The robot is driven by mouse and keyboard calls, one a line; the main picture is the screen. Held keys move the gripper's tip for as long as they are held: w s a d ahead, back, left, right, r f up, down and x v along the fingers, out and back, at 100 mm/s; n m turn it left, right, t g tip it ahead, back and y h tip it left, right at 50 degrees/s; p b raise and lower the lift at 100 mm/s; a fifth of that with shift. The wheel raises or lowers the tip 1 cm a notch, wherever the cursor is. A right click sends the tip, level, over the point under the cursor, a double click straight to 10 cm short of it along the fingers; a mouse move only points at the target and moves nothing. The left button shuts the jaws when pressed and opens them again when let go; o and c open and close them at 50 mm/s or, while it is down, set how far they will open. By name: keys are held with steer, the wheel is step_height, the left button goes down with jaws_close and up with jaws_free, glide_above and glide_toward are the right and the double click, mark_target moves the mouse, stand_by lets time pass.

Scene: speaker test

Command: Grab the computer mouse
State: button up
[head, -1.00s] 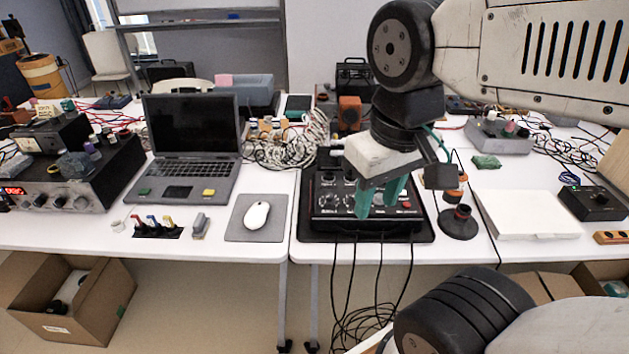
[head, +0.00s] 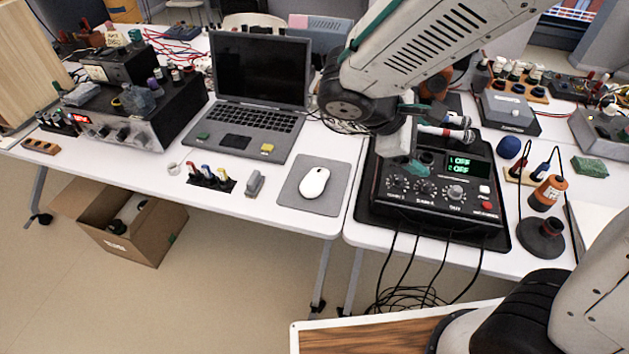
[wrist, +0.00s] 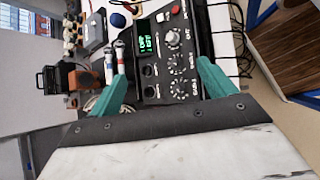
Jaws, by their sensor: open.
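The white computer mouse (head: 314,182) lies on a grey mouse pad (head: 327,200) near the front edge of the white table, right of the laptop. My gripper (head: 413,168) is to the right of the mouse, above the left part of the black mixer box (head: 440,203). In the wrist view, my gripper (wrist: 160,85) has its two green fingers spread wide with nothing between them. The mixer box (wrist: 172,55) shows beyond the fingers there. The mouse does not show in the wrist view.
An open laptop (head: 257,112) stands left of the mouse pad. A small grey object (head: 255,184) lies beside the pad. Two microphones (head: 450,128) lie behind the mixer, and an orange bottle (head: 548,193) stands to its right. Cables hang off the front edge.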

steer(key=w+a+f+n+t+h, duration=0.1)
steer(key=w+a+f+n+t, duration=0.4)
steer(key=a+f+n, duration=0.4)
steer(key=n+t+y, duration=0.4)
steer(key=n+t, duration=0.1)
steer(key=n, duration=0.4)
glide_toward(308, 191)
steer(key=x, duration=0.4)
steer(key=shift+w+r, duration=0.15)
steer(key=shift+r, duration=0.2)
steer(key=x, duration=0.6)
steer(key=shift+f, duration=0.45)
steer(key=shift+w+d+f, duration=0.2)
steer(key=shift+w+d, duration=0.05)
steer(key=shift+w, duration=0.25)
steer(key=c, duration=1.1)
